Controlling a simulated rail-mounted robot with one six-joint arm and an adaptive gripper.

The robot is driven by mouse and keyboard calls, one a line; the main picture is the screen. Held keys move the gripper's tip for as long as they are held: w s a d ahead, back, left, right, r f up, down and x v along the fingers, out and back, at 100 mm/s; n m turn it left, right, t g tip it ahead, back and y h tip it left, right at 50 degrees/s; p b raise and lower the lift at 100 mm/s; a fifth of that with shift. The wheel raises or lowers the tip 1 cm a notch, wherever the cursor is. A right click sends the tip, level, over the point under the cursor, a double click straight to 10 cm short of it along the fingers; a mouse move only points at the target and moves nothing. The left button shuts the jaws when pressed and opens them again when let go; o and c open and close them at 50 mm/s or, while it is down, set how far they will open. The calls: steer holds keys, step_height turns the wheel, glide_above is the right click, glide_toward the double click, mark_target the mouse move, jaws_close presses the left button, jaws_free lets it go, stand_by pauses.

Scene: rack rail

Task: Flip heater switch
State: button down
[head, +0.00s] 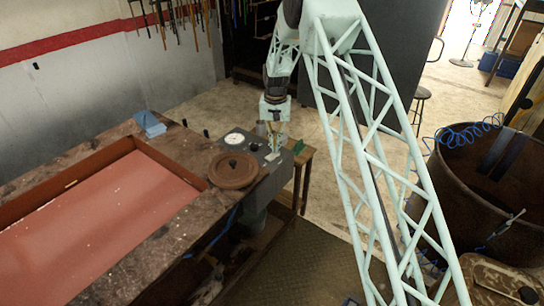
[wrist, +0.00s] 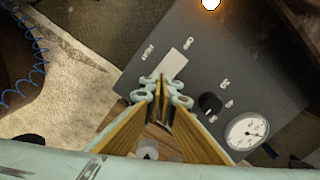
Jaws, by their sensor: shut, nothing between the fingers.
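A dark grey control box (head: 258,148) stands at the far right end of the workbench. In the wrist view its face (wrist: 225,60) carries a round white dial gauge (wrist: 247,131), a black knob (wrist: 209,103), a pale rectangular plate (wrist: 173,63) and several small labels. I cannot tell for sure which part is the heater switch. My gripper (wrist: 162,82) is shut and empty, its tips pointing at the box near the pale plate. In the head view my gripper (head: 273,148) hangs just over the box. Whether it touches is unclear.
A round brown disc (head: 233,170) lies on the workbench beside the box. A red-bottomed tray (head: 110,215) and a blue block (head: 150,124) are to the left. A large rusty drum (head: 490,190) stands at right. A bright light (wrist: 210,4) shows at the wrist view's top.

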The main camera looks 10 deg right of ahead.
steer(key=shift+r+p, duration=0.95)
steer(key=shift+r, duration=1.8)
steer(key=s+r+n+t+b, duration=0.1)
steer(key=s+r, duration=0.4)
steer(key=r, duration=0.5)
steer(key=s+r, duration=0.5)
steer(key=r, duration=0.5)
steer(key=s+r+b, duration=0.1)
steer(key=s+r, duration=1.2)
steer(key=s, duration=0.4)
steer(key=s+r+n+t+b, duration=0.1)
steer(key=s+r, duration=0.2)
steer(key=s, duration=0.7)
steer(key=s+r+n+t, duration=0.1)
steer(key=s+r, duration=0.2)
steer(key=s, duration=0.7)
steer(key=s+f+t+b, duration=0.1)
steer(key=s+f, duration=0.2)
steer(key=s, duration=1.7)
steer(key=shift+n, duration=0.3)
